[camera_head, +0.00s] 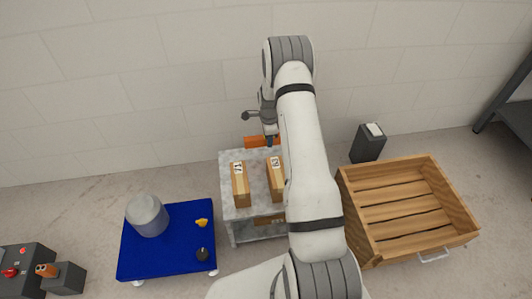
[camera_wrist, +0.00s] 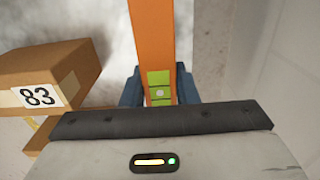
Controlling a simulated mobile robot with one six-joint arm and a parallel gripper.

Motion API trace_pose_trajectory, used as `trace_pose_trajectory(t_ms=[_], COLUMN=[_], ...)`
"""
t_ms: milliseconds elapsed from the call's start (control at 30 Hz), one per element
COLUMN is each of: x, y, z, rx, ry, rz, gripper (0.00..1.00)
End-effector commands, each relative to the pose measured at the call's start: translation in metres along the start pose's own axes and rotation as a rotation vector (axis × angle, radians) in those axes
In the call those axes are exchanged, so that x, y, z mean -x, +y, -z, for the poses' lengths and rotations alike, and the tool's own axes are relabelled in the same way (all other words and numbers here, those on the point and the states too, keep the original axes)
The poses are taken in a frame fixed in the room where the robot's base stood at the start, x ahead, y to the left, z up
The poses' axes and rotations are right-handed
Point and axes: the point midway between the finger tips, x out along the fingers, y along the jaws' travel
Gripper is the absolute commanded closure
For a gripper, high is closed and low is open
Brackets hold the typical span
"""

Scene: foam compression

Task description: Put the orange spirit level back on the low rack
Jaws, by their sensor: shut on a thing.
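The orange spirit level (camera_head: 256,141) shows in the head view at the back edge of a low grey-topped stand (camera_head: 229,172), probably the low rack. In the wrist view the level (camera_wrist: 153,38) runs upward from my gripper (camera_wrist: 159,88), with green vial windows between the blue fingers. My gripper (camera_head: 269,141) is shut on the level. I cannot tell whether the level touches the stand's top. My arm hides the level's right part and the stand's right side in the head view.
Two cardboard boxes (camera_head: 240,184) (camera_head: 275,180) stand on the stand; one marked 83 (camera_wrist: 42,80) is left of the level in the wrist view. A blue cart (camera_head: 150,262) stands left, a wooden crate (camera_head: 436,239) right. A dark bin (camera_head: 366,145) and the wall (camera_head: 150,80) are behind.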

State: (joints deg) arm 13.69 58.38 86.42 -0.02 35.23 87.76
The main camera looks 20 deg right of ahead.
Motion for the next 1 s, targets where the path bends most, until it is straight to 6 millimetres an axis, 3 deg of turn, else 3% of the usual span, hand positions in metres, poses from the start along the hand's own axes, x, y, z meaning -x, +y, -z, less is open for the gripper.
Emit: trace_pose_trajectory(t_ms=[33, 400, 800, 833, 1000], x=[-0.013, -0.057, -0.062, -0.061, -0.061], y=[0.0, 0.0, 0.0, 0.0, 0.0], z=[0.0, 0.001, 0.001, 0.001, 0.001], rx=[0.0, 0.001, 0.0, 0.0, 0.0], ry=[0.0, 0.0, 0.0, 0.0, 0.0], rz=[-0.002, 0.0, 0.001, 0.001, 0.0], gripper=[1.0, 1.0, 1.0, 0.71, 0.57])
